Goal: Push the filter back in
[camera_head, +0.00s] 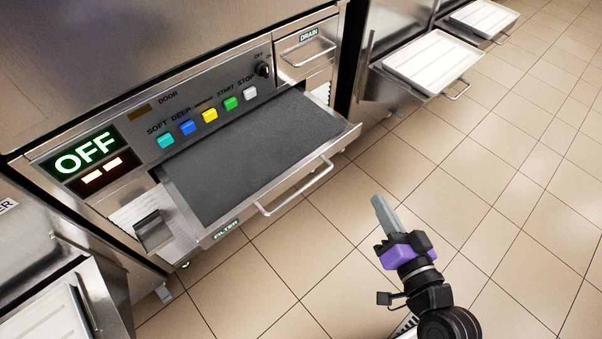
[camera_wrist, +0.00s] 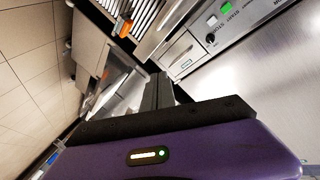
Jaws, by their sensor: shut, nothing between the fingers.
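The filter drawer (camera_head: 255,150) sticks out from the front of the batch freezer below the button panel, with a dark grey filter mat inside. Its bar handle (camera_head: 297,190) runs along the front, and a FILTER label (camera_head: 226,229) is at the left end of that front. My gripper (camera_head: 381,204) is shut and empty over the floor, to the right of the handle and apart from it. The wrist view shows the shut fingers (camera_wrist: 158,92) pointing toward the machine's side; the filter drawer cannot be made out there.
The button panel (camera_head: 205,115) with an OFF display (camera_head: 86,152) sits above the drawer. A closed DRAIN drawer (camera_head: 306,48) is at its right. White trays (camera_head: 433,62) stick out from neighbouring machines. The tiled floor (camera_head: 360,270) before the drawer is clear.

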